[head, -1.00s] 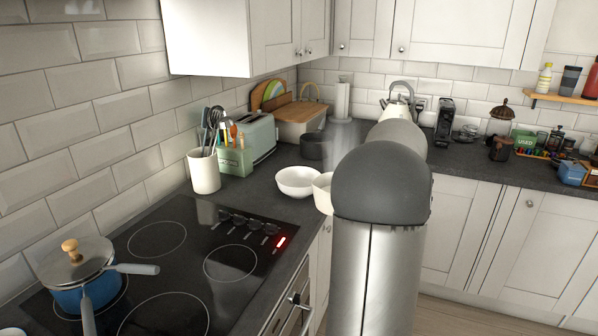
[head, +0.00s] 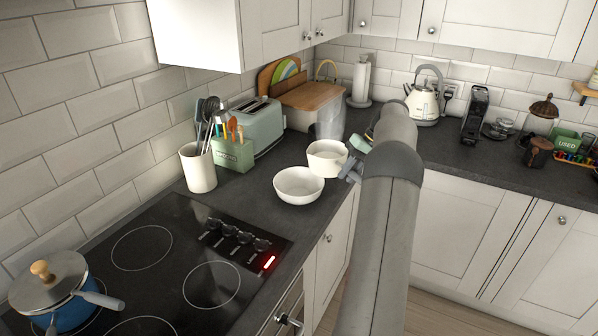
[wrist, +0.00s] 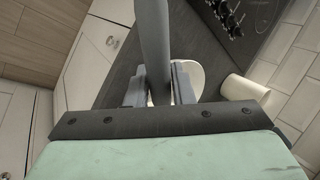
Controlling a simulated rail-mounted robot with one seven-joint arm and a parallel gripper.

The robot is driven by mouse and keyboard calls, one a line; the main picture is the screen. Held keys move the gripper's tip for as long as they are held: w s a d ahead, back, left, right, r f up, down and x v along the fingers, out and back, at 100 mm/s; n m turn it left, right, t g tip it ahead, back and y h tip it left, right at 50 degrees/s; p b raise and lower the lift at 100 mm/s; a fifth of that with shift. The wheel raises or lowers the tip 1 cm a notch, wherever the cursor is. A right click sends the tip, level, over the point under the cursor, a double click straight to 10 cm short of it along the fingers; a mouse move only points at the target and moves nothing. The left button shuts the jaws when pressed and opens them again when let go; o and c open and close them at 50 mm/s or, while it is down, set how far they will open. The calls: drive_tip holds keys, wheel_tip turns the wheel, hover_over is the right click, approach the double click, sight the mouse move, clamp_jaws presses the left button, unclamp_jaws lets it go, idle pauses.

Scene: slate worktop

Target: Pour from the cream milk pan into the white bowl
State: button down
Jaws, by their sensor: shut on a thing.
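The white bowl (head: 298,187) stands upright on the worktop, just past the hob's right corner. The cream milk pan (head: 326,160) is behind and right of it, close to its rim in the picture. The pan looks about level, and its contents cannot be made out. My gripper (head: 352,169) is at the pan's right side, shut on its handle, partly hidden by my arm. In the wrist view a grey bar, apparently the handle (wrist: 154,45), runs between the fingers. A pale round surface shows behind them; I cannot tell whether it is pan or bowl.
The hob (head: 205,285) with a lidded blue pan (head: 62,295) is at front left. A utensil crock (head: 198,168) and green toaster (head: 262,125) stand behind the bowl by the wall. A kettle (head: 424,100) is at the back. Dark worktop is clear right of the hob.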

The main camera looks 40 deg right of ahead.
drive_tip(key=d+f+n+p, duration=0.1)
drive_tip(key=d+f+p, duration=0.1)
drive_tip(key=d+p, duration=0.3)
drive_tip(key=shift+w+d+f, duration=0.15)
drive_tip(key=shift+d+f, duration=0.2)
drive_tip(key=shift+d, duration=0.55)
drive_tip(key=shift+r, duration=0.1)
